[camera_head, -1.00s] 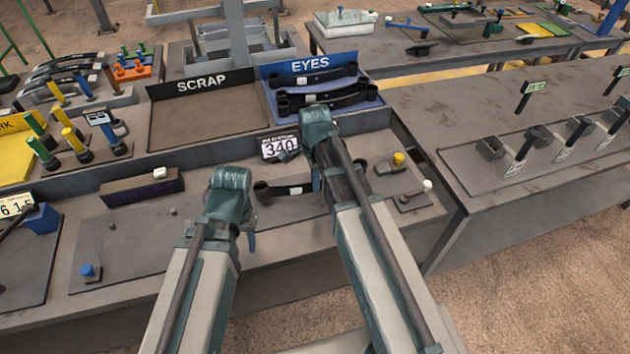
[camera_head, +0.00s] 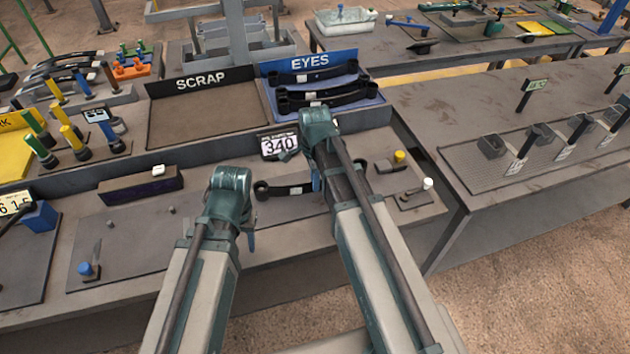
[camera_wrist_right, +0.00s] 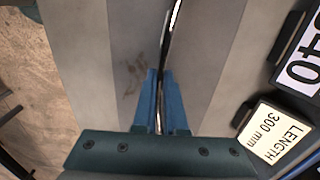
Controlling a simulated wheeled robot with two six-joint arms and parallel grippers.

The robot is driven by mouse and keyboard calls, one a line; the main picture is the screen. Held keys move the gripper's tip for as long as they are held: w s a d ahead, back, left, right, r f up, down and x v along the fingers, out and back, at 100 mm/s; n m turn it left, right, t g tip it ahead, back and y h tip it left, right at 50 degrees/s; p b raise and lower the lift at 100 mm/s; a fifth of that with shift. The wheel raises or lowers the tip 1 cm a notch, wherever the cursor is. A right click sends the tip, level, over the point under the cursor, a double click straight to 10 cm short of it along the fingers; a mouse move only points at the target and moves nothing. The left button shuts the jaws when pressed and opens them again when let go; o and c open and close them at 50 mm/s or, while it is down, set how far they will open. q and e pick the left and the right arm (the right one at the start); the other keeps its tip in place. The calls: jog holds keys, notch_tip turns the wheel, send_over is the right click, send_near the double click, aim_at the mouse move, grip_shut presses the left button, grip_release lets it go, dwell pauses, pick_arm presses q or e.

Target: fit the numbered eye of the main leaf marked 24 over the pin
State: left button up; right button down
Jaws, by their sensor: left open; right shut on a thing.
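A dark leaf (camera_head: 275,191) with a round eye at its left end and a small white tag lies level above the bench's front strip. In the right wrist view the blue fingers (camera_wrist_right: 161,105) are shut on a thin dark strip (camera_wrist_right: 172,35) seen edge-on. The number on its tag is too small to read. My left gripper (camera_head: 250,240) is open and empty, left of the leaf. Which pin the task means I cannot tell; a yellow-topped one (camera_head: 399,157) and a white-topped one (camera_head: 428,184) stand right.
A plate reading 340 (camera_head: 279,145) stands behind the leaf, and a 300 mm length label (camera_wrist_right: 273,131) shows in the wrist view. The blue EYES tray (camera_head: 376,97) holds dark leaves. The SCRAP tray (camera_head: 200,112) looks empty. A blue-topped peg (camera_head: 85,269) stands at left.

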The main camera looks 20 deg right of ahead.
pick_arm(q)
jog(key=shift+f+b, duration=0.5)
jog(key=shift+b, duration=0.05)
pick_arm(e)
jog(key=shift+f, duration=0.5)
dwell(0.8)
jog(key=shift+a, duration=0.2)
dwell(1.0)
jog(key=shift+c, duration=2.1)
grip_release()
pick_arm(q)
jog(key=shift+r, duration=0.2)
pick_arm(e)
jog(key=shift+r, duration=0.15)
notch_tip(320, 180, up, 8)
jog(key=p, duration=0.8)
pick_arm(q)
notch_tip(320, 180, up, 8)
jog(key=shift+f, duration=0.15)
